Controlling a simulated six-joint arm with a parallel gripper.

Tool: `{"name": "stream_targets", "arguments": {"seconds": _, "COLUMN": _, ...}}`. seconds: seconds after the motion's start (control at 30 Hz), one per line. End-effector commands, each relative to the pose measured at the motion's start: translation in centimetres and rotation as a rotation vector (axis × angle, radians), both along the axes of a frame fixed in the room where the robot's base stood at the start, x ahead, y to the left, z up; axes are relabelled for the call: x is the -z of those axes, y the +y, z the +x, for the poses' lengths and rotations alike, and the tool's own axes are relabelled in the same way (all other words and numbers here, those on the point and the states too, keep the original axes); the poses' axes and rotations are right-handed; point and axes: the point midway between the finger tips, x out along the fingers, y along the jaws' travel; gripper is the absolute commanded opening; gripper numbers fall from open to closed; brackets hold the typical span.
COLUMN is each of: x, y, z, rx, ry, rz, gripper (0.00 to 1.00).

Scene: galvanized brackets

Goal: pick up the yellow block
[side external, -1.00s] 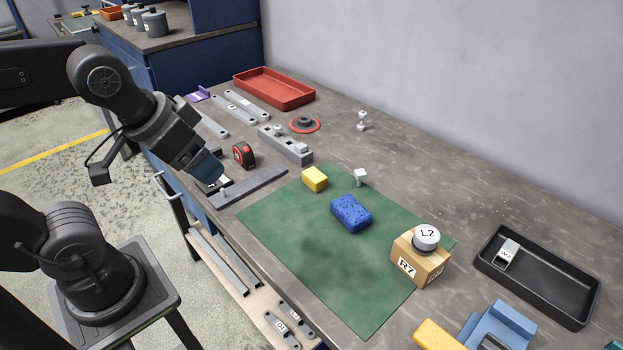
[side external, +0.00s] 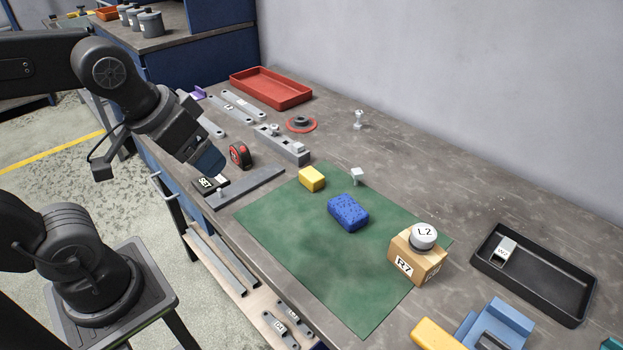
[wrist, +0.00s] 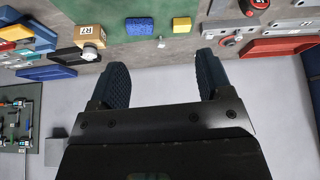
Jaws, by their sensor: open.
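The yellow block (side external: 312,179) lies on the green mat (side external: 290,265) near its back edge, beside a blue speckled sponge-like block (side external: 348,213). In the wrist view the yellow block (wrist: 181,25) is at the top, beyond my fingertips and a little right of centre, with nothing on it. My gripper (side external: 212,165) is over the table's left part, left of the yellow block and apart from it. In the wrist view my gripper (wrist: 162,75) has its two dark fingers spread wide, with nothing between them.
A cardboard box marked R7 (side external: 405,262) carries a grey L2 weight (side external: 424,236) on the mat's right. A small bolt (side external: 356,176) stands close right of the yellow block. A grey bar (side external: 245,187), tape measure (side external: 240,155) and bracket (side external: 283,146) lie left and behind. A black tray (side external: 540,275) is right.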

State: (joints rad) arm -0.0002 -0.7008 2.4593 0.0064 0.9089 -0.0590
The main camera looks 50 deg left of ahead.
Motion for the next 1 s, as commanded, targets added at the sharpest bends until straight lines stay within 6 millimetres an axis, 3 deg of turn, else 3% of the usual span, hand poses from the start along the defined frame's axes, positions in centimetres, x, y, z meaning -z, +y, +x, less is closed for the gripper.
{"name": "stream_targets", "arguments": {"seconds": 0.23, "x": -1.5, "y": 0.6, "z": 7.2, "rx": -0.324, "ry": 0.113, "rz": -0.106, "gripper": 0.72}}
{"name": "stream_targets", "arguments": {"seconds": 0.43, "x": -0.4, "y": 1.3, "z": 14.4, "rx": -0.649, "ry": 0.195, "rz": -0.175, "gripper": 0.72}}
{"name": "stream_targets", "arguments": {"seconds": 0.7, "x": 4.8, "y": 2.2, "z": 23.5, "rx": -1.093, "ry": 0.262, "rz": -0.222, "gripper": 0.72}}
{"name": "stream_targets", "arguments": {"seconds": 0.83, "x": 7.8, "y": 2.6, "z": 26.4, "rx": -1.265, "ry": 0.272, "rz": -0.226, "gripper": 0.72}}
{"name": "stream_targets", "arguments": {"seconds": 1.0, "x": 10.2, "y": 2.9, "z": 28.3, "rx": -1.393, "ry": 0.270, "rz": -0.228, "gripper": 0.72}}
